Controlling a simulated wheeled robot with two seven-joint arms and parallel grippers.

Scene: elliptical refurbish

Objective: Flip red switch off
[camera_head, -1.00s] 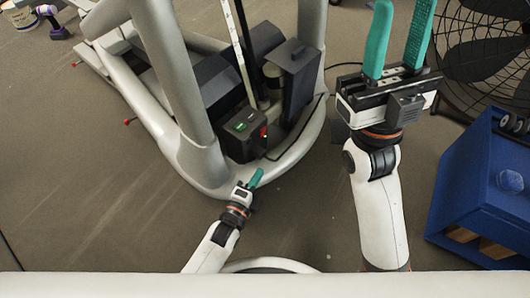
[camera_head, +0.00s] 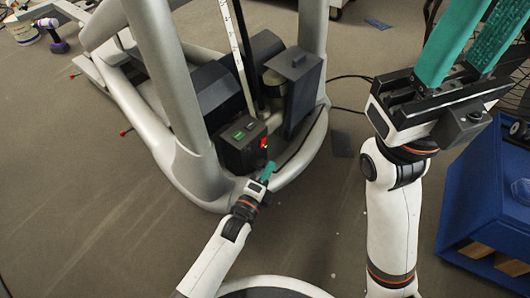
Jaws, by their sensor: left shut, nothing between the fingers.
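The red switch (camera_head: 264,143) is a small, bright red spot on the right side face of a black box (camera_head: 240,143) low on the grey elliptical machine. My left gripper (camera_head: 268,170) has its teal fingers shut and empty. Its tips are just below the switch in the picture, close to the box's side. I cannot tell whether they touch it. The switch's exact position is too small to read. My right gripper (camera_head: 475,42) is large at the upper right, its teal fingers apart with nothing between them and their tips cut off by the frame.
The elliptical's pale frame (camera_head: 190,175) curves around the box on the left and below. A dark upright panel (camera_head: 297,88) stands behind the switch to the right. A blue crate (camera_head: 475,200) is at the right. Bare floor (camera_head: 90,190) lies to the left.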

